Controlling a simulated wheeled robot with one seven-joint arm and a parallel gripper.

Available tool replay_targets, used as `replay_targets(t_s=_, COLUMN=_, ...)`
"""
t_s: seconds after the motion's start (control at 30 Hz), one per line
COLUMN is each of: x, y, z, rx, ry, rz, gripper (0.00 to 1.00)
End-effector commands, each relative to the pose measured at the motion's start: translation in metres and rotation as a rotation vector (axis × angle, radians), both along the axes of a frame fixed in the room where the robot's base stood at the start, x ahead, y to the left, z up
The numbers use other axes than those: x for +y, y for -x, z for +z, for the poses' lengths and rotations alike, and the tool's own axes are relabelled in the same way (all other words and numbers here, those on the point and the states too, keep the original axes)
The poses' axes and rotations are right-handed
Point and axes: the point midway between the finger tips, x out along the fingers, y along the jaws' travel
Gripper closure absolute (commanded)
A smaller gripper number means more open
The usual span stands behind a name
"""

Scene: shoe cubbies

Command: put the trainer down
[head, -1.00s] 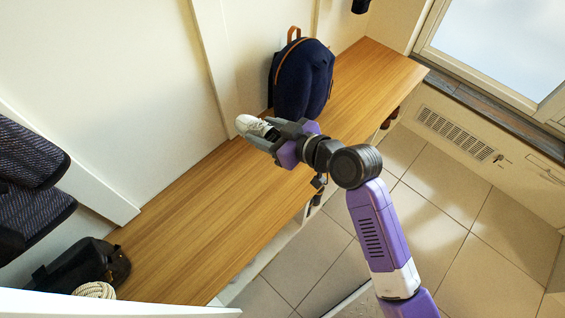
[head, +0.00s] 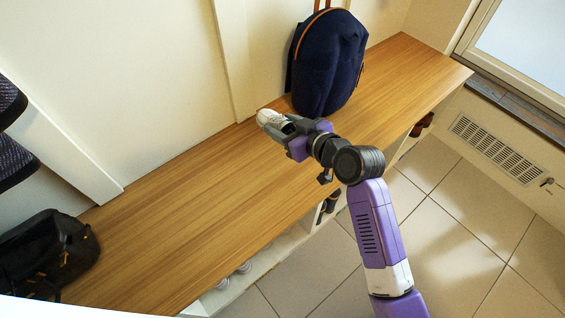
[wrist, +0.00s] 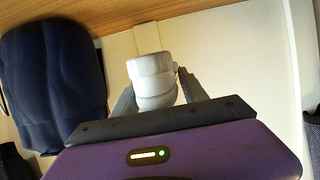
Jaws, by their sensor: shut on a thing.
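The white trainer (head: 272,121) is held at the end of my gripper (head: 289,129), over the wooden bench (head: 190,187) and left of the navy backpack. In the wrist view the trainer (wrist: 153,82) shows as a pale rounded shape between the two grey fingers (wrist: 157,100). My gripper is shut on it. Part of the trainer is hidden by the fingers. I cannot tell whether its sole touches the bench top or is just above it.
The navy backpack (head: 331,66) stands on the bench against the wall, close to the right of my gripper. A black bag (head: 48,252) lies at the bench's left end. The bench between them is clear. Shoes sit in cubbies below, such as a pale pair (head: 243,267).

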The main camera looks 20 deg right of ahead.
Motion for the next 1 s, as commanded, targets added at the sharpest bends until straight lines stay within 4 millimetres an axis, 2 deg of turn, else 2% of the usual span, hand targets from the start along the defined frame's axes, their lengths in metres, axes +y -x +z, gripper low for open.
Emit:
replay_targets(t_s=0.03, x=0.0, y=0.001, z=-0.019, rx=0.004, ry=-0.002, rz=0.0, gripper=0.92)
replay_targets(t_s=0.4, x=0.0, y=0.0, z=-0.105, rx=0.003, ry=-0.002, rz=0.0, gripper=0.92)
replay_targets(t_s=0.53, x=0.0, y=0.0, z=-0.121, rx=0.001, ry=-0.001, rz=0.0, gripper=0.92)
replay_targets(t_s=0.77, x=0.0, y=0.0, z=-0.134, rx=0.0, ry=-0.001, rz=0.0, gripper=0.92)
replay_targets(t_s=1.0, x=0.0, y=0.0, z=-0.167, rx=0.001, ry=-0.002, rz=-0.001, gripper=0.92)
